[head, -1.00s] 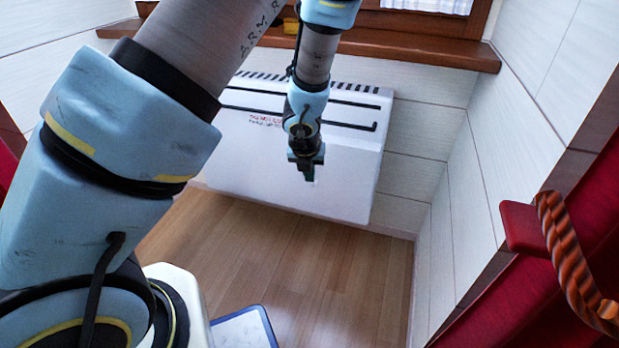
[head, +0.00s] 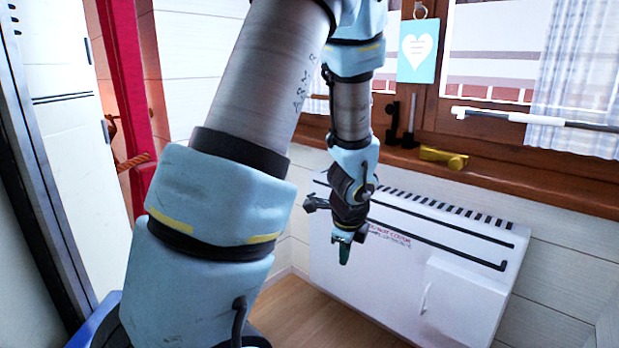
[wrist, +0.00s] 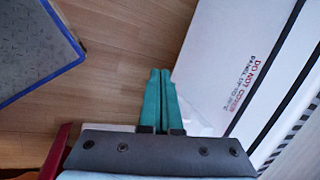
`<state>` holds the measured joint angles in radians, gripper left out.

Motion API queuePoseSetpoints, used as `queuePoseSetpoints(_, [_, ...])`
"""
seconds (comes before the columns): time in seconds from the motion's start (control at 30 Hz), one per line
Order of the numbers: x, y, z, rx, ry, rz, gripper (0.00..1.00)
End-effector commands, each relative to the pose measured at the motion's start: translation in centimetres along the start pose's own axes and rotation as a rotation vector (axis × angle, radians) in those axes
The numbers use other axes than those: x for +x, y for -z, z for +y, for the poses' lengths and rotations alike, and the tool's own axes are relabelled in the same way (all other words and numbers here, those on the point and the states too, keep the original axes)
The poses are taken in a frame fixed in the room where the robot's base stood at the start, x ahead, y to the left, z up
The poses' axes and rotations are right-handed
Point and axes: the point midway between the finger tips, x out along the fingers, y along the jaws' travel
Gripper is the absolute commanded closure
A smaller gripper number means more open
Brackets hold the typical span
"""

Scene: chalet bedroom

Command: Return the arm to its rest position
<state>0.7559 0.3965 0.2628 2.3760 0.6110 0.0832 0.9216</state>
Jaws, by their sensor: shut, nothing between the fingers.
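My gripper (head: 343,248) hangs at the end of my arm in the head view, pointing down in front of the white wall heater. In the wrist view its two green fingers (wrist: 160,100) lie side by side, pressed together, with nothing between them. Wooden floor shows beyond the fingertips. The heater's white panel is just to the right of the fingers in the wrist view. I cannot tell how large the gap between gripper and heater is.
The white heater (head: 385,275) stands below the wooden windowsill (head: 520,185), which holds a yellow object (head: 442,157). A heart sign (head: 418,50) hangs at the window. A blue-edged grey panel (wrist: 30,45) lies at upper left in the wrist view. A red post (head: 122,80) stands at left.

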Motion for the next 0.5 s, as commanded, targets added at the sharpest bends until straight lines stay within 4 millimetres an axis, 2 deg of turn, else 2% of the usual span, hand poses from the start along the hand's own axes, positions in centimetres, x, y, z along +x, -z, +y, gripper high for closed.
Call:
queuePoseSetpoints(0.03, [-1.1,-2.4,0.9,-0.213,-0.018,-0.013,1.0])
queuePoseSetpoints(0.1, [-2.4,-4.8,2.5,-0.503,-0.048,-0.029,1.0])
queuePoseSetpoints(0.2, [-4.3,-7.3,4.9,-0.882,-0.087,-0.052,1.0])
queuePoseSetpoints(0.3, [-5.8,-8.8,6.8,-1.182,-0.119,-0.072,1.0])
queuePoseSetpoints(0.5, [-8.1,-10.2,9.9,-1.636,-0.171,-0.103,1.0])
